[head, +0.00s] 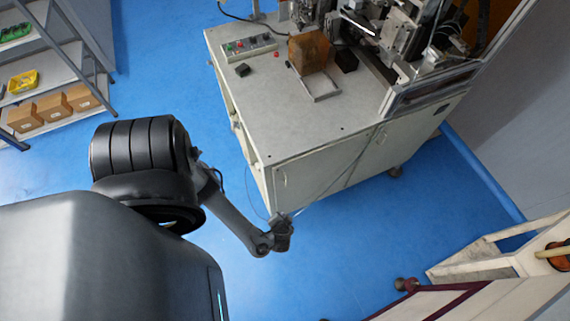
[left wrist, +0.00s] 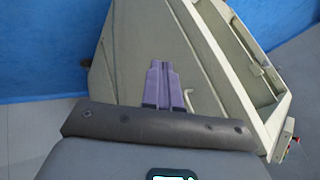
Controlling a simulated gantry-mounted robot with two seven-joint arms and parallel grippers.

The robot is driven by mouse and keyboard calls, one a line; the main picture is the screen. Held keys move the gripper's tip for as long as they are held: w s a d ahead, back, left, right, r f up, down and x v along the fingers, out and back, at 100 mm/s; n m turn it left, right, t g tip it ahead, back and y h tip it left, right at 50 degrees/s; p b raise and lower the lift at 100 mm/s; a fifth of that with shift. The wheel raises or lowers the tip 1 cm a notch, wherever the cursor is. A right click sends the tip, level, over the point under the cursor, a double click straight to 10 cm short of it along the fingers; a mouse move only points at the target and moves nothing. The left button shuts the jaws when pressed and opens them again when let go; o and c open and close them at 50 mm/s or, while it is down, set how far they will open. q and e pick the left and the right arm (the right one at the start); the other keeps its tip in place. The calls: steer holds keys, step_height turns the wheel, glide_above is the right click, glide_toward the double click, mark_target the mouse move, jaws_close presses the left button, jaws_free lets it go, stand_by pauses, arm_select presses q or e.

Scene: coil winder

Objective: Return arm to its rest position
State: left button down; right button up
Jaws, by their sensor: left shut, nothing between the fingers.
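My left arm hangs down in the head view, with its left gripper (head: 284,232) over the blue floor, close in the picture to the near corner of the machine cabinet (head: 330,103). In the left wrist view the purple fingers of the left gripper (left wrist: 164,68) lie side by side, shut and empty. Behind them is the grey-white cabinet side (left wrist: 135,45) with a handle. I cannot tell the exact gap between gripper and cabinet. My right gripper is not in view.
The coil winder (head: 400,40) stands on the cabinet with a brown box (head: 309,52) and a button panel (head: 249,46). A shelf rack (head: 58,60) is at the upper left. A white wooden frame (head: 480,262) is at the lower right. Blue floor (head: 170,60) between is clear.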

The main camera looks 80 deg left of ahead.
arm_select(q)
steer(key=s+d+r+g+p, duration=0.1)
steer(key=s+d+r+p, duration=0.1)
steer(key=s+d, duration=0.3)
steer(key=w+d+r+n+h+p, duration=0.25)
steer(key=d+r+h, duration=0.25)
steer(key=d+r, duration=0.4)
steer(key=w+a+r+m+t, duration=0.1)
steer(key=w+r+m, duration=0.2)
steer(key=r, duration=0.6)
steer(key=w+a+r+m+h+p, duration=0.1)
steer(key=w+r+m, duration=0.1)
steer(key=r, duration=0.8)
steer(key=w+a+r+m+t+h+p, duration=0.1)
steer(key=w+r+m, duration=0.2)
steer(key=r, duration=0.7)
steer(key=shift+w+m+t, duration=0.3)
steer(key=shift+m, duration=0.75)
steer(key=shift+r, duration=0.1)
